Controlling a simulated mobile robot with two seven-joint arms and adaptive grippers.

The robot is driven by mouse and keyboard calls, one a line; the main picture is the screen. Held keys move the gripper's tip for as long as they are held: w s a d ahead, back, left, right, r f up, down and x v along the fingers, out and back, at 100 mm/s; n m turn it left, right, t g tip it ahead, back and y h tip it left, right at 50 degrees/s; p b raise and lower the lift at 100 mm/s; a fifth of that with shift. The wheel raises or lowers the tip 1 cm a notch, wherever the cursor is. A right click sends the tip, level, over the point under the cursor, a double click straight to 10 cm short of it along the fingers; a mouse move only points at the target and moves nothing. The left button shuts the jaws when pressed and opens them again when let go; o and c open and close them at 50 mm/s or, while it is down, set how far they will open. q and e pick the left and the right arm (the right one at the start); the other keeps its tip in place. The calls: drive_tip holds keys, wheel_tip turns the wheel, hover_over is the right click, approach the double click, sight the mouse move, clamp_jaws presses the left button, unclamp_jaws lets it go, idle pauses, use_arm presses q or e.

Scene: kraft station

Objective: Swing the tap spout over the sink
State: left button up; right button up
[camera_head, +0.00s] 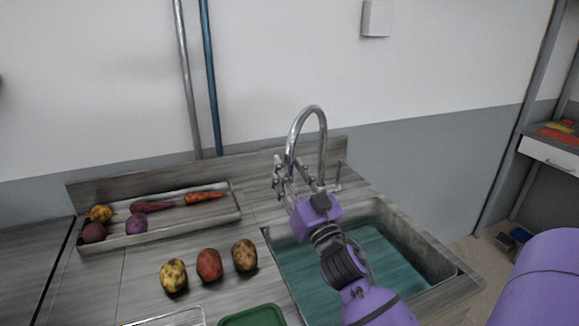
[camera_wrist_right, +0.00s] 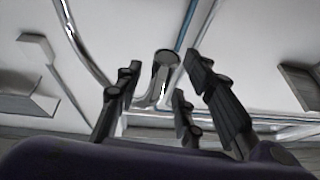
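The chrome tap spout (camera_head: 311,110) is a tall gooseneck at the back of the sink (camera_head: 440,257). Its arch runs to the left in the head view, and its free end hangs near my gripper, by the sink's back left corner. My right gripper (camera_head: 298,190) reaches up to it from the front. In the right wrist view the spout's round end (camera_wrist_right: 166,58) shows between the spread fingers of my right gripper (camera_wrist_right: 163,85), with gaps on both sides. Whether a finger touches it I cannot tell. My arm hides part of the sink and tap base. My left gripper is not in view.
A tray (camera_head: 160,238) with vegetables stands at the back left. Several potatoes, including a yellow one (camera_head: 174,276), lie on the counter left of the sink. A green container (camera_head: 252,317) is at the front edge. A raised backboard (camera_head: 240,172) runs behind the tap.

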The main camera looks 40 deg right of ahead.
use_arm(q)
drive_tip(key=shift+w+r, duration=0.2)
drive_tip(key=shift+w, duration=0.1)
use_arm(e)
drive_tip(key=shift+w+r, duration=0.2)
drive_tip(key=shift+w, duration=0.25)
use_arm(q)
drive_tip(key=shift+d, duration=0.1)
use_arm(e)
drive_tip(key=shift+c, duration=0.4)
clamp_jaws()
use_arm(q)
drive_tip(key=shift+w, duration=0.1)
use_arm(e)
drive_tip(key=shift+s+d, duration=0.15)
